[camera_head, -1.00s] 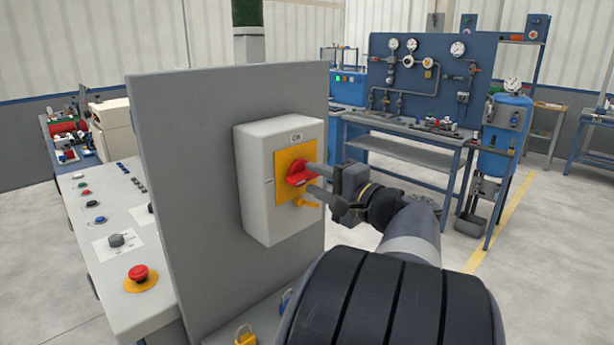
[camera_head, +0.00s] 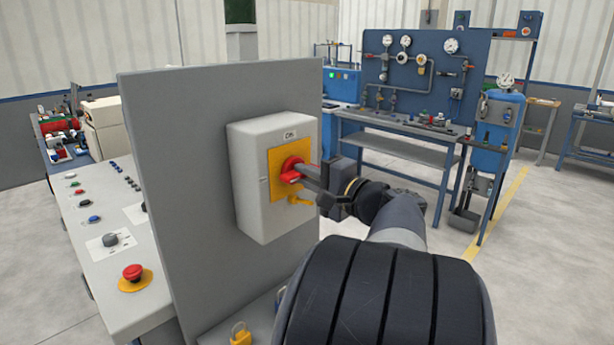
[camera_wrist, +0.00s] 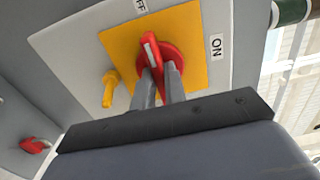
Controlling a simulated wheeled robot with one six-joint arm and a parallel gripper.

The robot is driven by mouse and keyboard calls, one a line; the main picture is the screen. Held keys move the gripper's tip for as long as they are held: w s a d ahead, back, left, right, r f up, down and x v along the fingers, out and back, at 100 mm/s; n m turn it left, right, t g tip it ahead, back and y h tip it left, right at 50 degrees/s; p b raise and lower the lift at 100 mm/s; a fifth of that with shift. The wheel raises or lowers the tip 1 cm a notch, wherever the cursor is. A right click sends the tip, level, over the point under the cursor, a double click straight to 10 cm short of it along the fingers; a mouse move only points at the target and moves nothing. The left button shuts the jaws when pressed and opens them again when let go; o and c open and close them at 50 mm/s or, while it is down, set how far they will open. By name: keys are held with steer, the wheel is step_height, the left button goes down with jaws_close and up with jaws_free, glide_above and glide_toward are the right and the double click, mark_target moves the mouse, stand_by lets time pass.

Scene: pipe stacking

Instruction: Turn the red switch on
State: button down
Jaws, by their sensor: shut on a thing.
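The red switch (camera_head: 291,166) is a rotary handle on a yellow plate (camera_head: 272,180), on the front of a light grey box (camera_head: 247,188). My gripper (camera_head: 302,176) is at the switch, its fingers shut on the red handle. In the wrist view the red switch (camera_wrist: 150,48) shows between and beyond the fingers of my gripper (camera_wrist: 160,72). There the handle's white-marked end points up toward a partly cut-off label ending in "FF". An "ON" label (camera_wrist: 216,47) is to the right. The handle's lower part is partly hidden by the fingers.
The box is fixed to an upright grey panel (camera_head: 180,150). A yellow tab (camera_head: 299,200) sits just below the switch. A console with a red push button (camera_head: 133,272) is at left. A blue workbench (camera_head: 400,150) stands behind at right, with open floor before it.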

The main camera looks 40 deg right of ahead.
steer(key=shift+m, duration=0.4)
steer(key=m+p, duration=0.1)
steer(key=m, duration=0.3)
steer(key=shift+p, duration=0.3)
steer(key=m+p, duration=0.2)
steer(key=m, duration=0.2)
steer(key=shift+r+m+p, duration=0.1)
steer(key=shift+m+p, duration=0.2)
steer(key=m+p, duration=0.3)
steer(key=m, duration=0.1)
steer(key=m+p, duration=0.3)
steer(key=m, duration=0.1)
steer(key=shift+p, duration=0.35)
steer(key=shift+m, duration=0.5)
steer(key=c, duration=1.5)
jaws_free()
steer(key=shift+o, duration=0.2)
